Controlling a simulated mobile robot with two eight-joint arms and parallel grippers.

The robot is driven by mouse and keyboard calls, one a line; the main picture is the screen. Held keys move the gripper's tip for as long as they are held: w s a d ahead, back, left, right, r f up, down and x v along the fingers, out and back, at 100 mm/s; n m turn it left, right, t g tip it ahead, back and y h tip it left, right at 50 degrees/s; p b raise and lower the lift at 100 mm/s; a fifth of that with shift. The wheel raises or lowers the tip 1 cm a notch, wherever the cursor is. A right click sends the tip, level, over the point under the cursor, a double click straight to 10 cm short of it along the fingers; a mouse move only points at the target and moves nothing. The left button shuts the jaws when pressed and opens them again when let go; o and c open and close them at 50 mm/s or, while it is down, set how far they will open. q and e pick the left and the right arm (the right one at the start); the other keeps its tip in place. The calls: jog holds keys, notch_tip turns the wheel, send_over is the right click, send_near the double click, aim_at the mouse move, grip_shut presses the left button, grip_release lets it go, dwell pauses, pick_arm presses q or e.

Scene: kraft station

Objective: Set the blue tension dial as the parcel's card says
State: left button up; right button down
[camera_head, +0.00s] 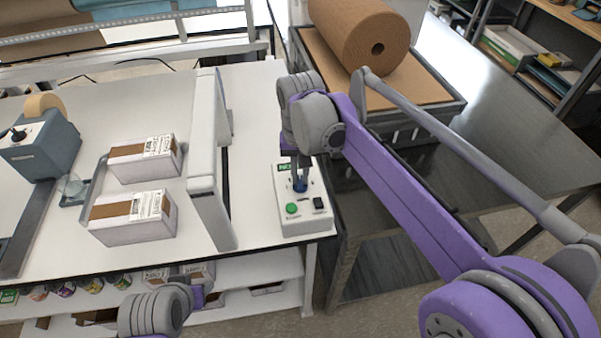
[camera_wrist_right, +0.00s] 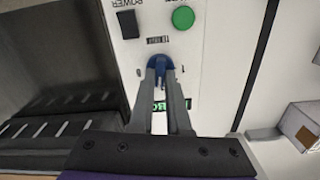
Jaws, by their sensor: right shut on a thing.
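The blue tension dial (camera_head: 300,185) sits on the white control box (camera_head: 303,215) at the right end of the bench. It also shows in the right wrist view (camera_wrist_right: 157,68). My right gripper (camera_head: 299,178) reaches down from above, shut on the dial, with a finger on each side of it. The dial's pointer and scale are mostly hidden by the fingers. Two white-and-brown parcels (camera_head: 143,158) (camera_head: 132,217) with printed cards stand on the bench; the print is too small to read. My left wrist shows at the bottom edge; its fingers cannot be made out.
The box has a green button (camera_head: 292,208), a black power switch (camera_head: 319,203) and a green display (camera_head: 284,167). A white upright frame (camera_head: 207,170) stands left of it. A brown paper roll (camera_head: 361,40) lies behind. A dark metal table (camera_head: 480,130) is at right.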

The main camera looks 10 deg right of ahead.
aim_at(300, 179)
jog(key=shift+n, duration=0.9)
jog(key=c, duration=0.9)
grip_release()
jog(key=shift+r, duration=0.1)
notch_tip(300, 179, up, 11)
jog(key=shift+f+p, duration=0.2)
jog(key=shift+p, duration=0.2)
jog(key=shift+s, duration=0.1)
